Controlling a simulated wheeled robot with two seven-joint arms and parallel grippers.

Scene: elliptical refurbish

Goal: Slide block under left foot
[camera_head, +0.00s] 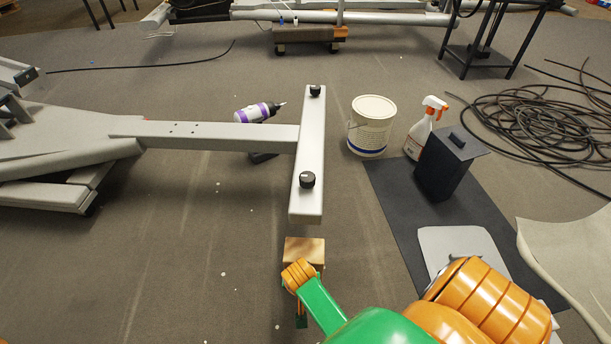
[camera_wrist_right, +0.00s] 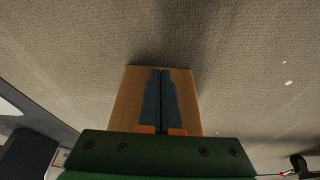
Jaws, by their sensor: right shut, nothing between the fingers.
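The wooden block (camera_head: 306,246) lies on the carpet just off the near end of the elliptical's grey crossbar (camera_head: 309,140). In the head view a small gap shows between them; whether any of the block is under the bar I cannot tell. In the right wrist view the block (camera_wrist_right: 127,105) is directly below my right gripper (camera_wrist_right: 161,72). Its two dark fingers are together with nothing between them, over the block's middle; whether they touch it is unclear. In the head view my orange wrist hides part of the block and the fingers. My left gripper is out of view.
A black knob (camera_head: 307,180) sits on the near part of the crossbar. A white bucket (camera_head: 372,126), a spray bottle (camera_head: 423,130) and a black box (camera_head: 446,168) on a dark mat (camera_head: 395,195) stand to the right. Carpet left of the block is mostly clear.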

